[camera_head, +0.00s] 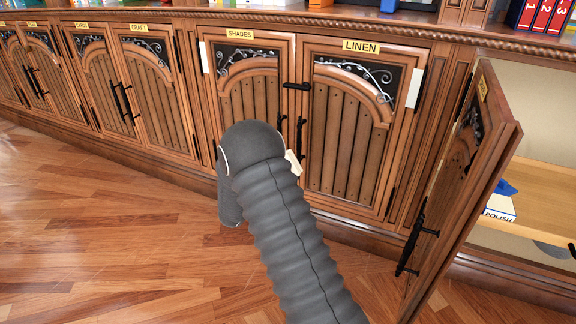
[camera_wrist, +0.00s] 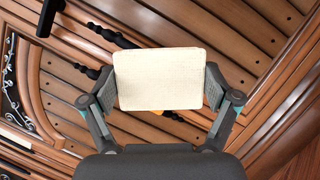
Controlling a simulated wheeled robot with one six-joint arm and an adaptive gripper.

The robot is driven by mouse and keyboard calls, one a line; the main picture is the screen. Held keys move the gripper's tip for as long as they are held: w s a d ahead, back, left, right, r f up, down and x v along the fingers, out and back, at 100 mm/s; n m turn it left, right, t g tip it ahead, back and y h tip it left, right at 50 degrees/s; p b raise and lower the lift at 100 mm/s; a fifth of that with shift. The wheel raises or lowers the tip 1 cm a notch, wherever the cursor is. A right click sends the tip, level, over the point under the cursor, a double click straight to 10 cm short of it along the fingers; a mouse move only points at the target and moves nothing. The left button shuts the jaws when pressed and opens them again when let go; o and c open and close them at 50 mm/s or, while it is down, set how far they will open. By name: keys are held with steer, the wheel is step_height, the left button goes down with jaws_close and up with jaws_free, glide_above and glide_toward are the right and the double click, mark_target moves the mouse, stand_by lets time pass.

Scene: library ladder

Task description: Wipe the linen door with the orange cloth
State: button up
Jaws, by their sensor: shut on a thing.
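The linen door (camera_head: 338,140) is a closed brown plank cabinet door with an arched panel, black ironwork and a yellow LINEN label (camera_head: 361,46). My gripper (camera_wrist: 160,84) is shut on a cream rectangular pad (camera_wrist: 158,76), held between its two fingers. A small patch of orange (camera_wrist: 166,111) shows just below the pad; I cannot tell whether it is the cloth. In the head view, my arm hides the gripper, and only the pad's edge (camera_head: 293,162) shows near the linen door's left side. Planks and black handles lie behind the pad in the wrist view; contact cannot be told.
The closed shades door (camera_head: 247,95) adjoins on the left, with a black latch (camera_head: 296,86) across the gap. At right, another door (camera_head: 462,180) stands open towards the room beside a shelf (camera_head: 545,185). The wooden floor (camera_head: 110,240) at left is clear.

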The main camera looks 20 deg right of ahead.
steer(key=shift+s+a, duration=1.05)
steer(key=shift+a, duration=0.05)
